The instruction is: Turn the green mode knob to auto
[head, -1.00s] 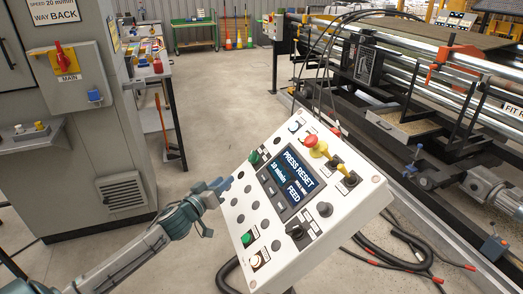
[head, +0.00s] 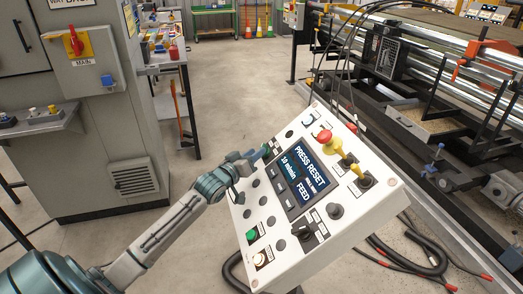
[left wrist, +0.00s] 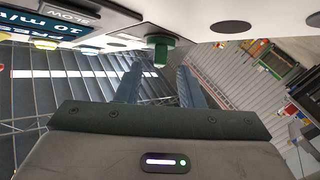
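The green mode knob (left wrist: 160,48) sticks out of the white control panel (head: 330,205) in the left wrist view. It lies between the lines of my two fingers, just beyond their tips. My left gripper (left wrist: 159,72) is open, with one blue-grey finger on each side and nothing between them. In the head view my left gripper (head: 262,153) is at the upper left edge of the panel and covers the knob there. I cannot tell which mode the knob points to. My right gripper is not in view.
The panel carries a screen (head: 299,172) reading PRESS RESET, a red mushroom button (head: 325,137), yellow levers (head: 349,163), a black selector (head: 303,230) and a lit green button (head: 252,236). A grey cabinet (head: 90,150) stands left, a roller machine right. Hoses lie on the floor.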

